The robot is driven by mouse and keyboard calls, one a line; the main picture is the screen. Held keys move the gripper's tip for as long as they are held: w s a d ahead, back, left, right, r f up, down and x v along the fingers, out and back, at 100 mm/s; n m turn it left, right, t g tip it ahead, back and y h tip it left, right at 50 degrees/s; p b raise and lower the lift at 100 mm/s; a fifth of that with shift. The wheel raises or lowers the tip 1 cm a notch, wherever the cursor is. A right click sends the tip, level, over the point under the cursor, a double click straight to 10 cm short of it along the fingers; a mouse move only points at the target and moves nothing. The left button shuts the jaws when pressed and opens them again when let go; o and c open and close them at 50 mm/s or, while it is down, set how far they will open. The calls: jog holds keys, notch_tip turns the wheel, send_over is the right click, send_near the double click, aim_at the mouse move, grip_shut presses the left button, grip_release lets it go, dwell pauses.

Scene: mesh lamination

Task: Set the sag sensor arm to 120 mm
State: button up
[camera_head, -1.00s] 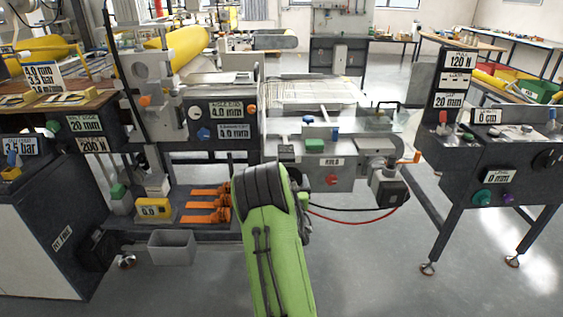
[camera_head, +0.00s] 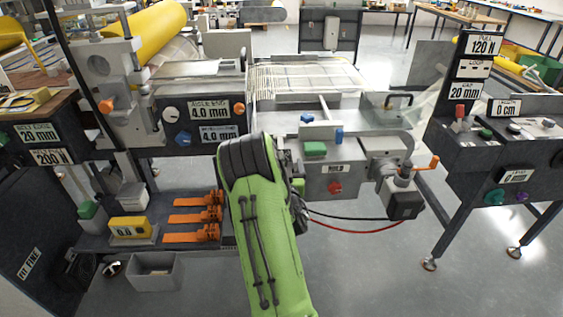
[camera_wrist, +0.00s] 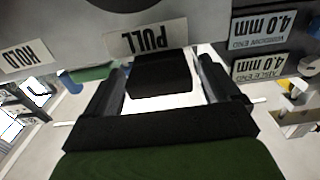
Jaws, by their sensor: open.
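I cannot pick out the sag sensor arm for certain. A display on the right-hand station reads 20 mm (camera_head: 465,92); the word above the number is too small to read surely. In the head view my green arm hides the gripper.
Orange clamps (camera_head: 195,217) and a grey bin (camera_head: 155,271) are low on the left. Open floor separates the middle machine from the right-hand station.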

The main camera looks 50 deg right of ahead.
jog(key=c, duration=1.4)
jog(key=shift+r, duration=0.15)
